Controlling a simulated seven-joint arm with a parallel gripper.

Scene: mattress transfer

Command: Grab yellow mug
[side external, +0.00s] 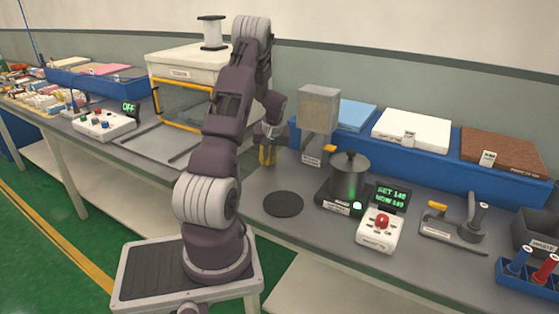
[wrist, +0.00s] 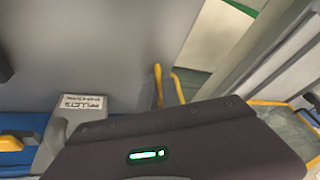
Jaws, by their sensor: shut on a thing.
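The yellow mug (side external: 268,155) is at my gripper (side external: 268,143), by the back of the bench, between the yellow-framed chamber and the hot plate. My gripper is shut on it. The mug is small in the side view and partly covered by the fingers. I cannot tell whether it touches the bench. In the wrist view, thin yellow parts of the mug (wrist: 158,88) show beyond the dark gripper body, which hides the rest and the fingertips.
A metal pot (side external: 349,178) stands on a hot plate right of my gripper, behind a control box with a red knob (side external: 381,222). A flat dark disc (side external: 283,204) lies in front. The chamber (side external: 182,100) stands left. Blue trays (side external: 425,158) line the back right.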

